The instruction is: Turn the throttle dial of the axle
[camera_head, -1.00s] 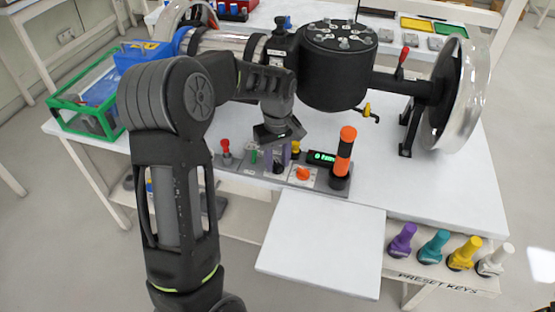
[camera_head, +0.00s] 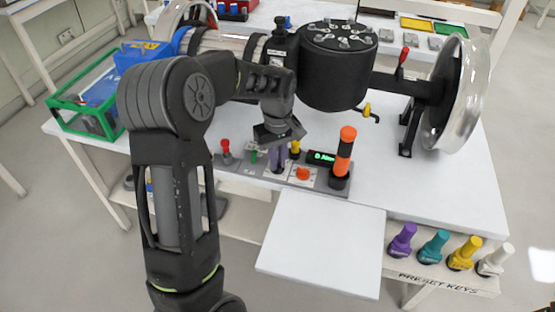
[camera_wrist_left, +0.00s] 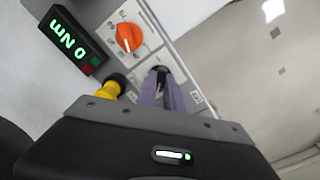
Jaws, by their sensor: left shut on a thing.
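My left gripper (camera_head: 279,166) reaches down to the grey control panel. In the left wrist view its two purple-grey fingers (camera_wrist_left: 161,97) are closed on a small dark knob (camera_wrist_left: 159,72) on a white plate, mostly hidden between them. I cannot read a label that names it as the throttle dial. An orange dial (camera_head: 303,173) on a marked white plate sits just right of the gripper, untouched; it also shows in the left wrist view (camera_wrist_left: 128,37). The axle (camera_head: 340,70), with its black drum and silver wheel, lies behind the panel. My right gripper is out of view.
A yellow knob (camera_wrist_left: 108,87) stands close beside my fingers. A lit green display (camera_head: 322,157) and an orange-black upright handle (camera_head: 343,155) are further right. Red lever (camera_head: 226,150) stands left. Several coloured keys (camera_head: 434,246) stand front right. A white board (camera_head: 322,240) is clear.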

